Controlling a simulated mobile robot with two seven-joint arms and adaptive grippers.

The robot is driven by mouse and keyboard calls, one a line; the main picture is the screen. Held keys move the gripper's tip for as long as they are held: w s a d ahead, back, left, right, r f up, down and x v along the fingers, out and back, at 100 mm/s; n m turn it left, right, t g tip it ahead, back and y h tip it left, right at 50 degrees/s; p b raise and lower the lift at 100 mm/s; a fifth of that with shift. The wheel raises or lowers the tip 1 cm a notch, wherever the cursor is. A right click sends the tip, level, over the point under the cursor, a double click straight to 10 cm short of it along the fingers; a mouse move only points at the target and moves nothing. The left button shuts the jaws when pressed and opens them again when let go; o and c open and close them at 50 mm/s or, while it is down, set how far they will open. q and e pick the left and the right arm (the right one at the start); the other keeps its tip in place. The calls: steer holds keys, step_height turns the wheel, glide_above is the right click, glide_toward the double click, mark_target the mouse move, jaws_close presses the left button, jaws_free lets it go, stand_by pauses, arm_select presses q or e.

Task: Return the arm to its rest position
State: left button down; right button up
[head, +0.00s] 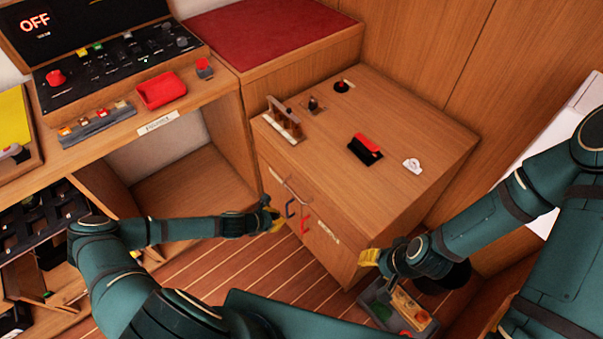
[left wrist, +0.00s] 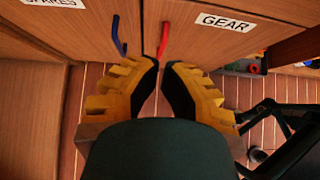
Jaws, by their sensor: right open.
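My left arm reaches in from the left in the head view. Its yellow-fingered gripper (head: 270,214) is in front of the low wooden cabinet (head: 345,215), left of a blue handle (head: 290,208) and a red handle (head: 305,219). In the left wrist view, the left fingertips (left wrist: 161,64) are close together with a narrow gap and nothing seen between them. The blue handle (left wrist: 118,36) and red handle (left wrist: 163,39) are beyond them, apart from the fingers. My right gripper (head: 372,258) is open near the cabinet's lower right corner, with nothing seen held.
A tray (head: 375,302) with small items is below my right gripper. The cabinet top bears a red-and-black block (head: 366,149) and small fittings. A console (head: 115,65) and red bin (head: 161,90) stand at left. Striped floor (head: 240,265) is bare between the arms.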

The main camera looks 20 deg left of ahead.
arm_select(q)
steer(key=s+d+r+m+g+h, duration=0.1)
steer(key=s+d+r+m+g, duration=0.4)
steer(key=d+m, duration=0.65)
steer(key=s+r+m+y, duration=0.1)
steer(key=s+r+m, duration=0.3)
steer(key=m, duration=0.4)
steer(key=s+r+m+g+y, duration=0.1)
steer(key=s+r+m, duration=0.3)
steer(key=r+m, duration=0.3)
steer(key=shift+s+d+r+m+y, duration=0.2)
steer(key=shift+s+r+m+y, duration=0.1)
steer(key=shift+s+m+y, duration=0.1)
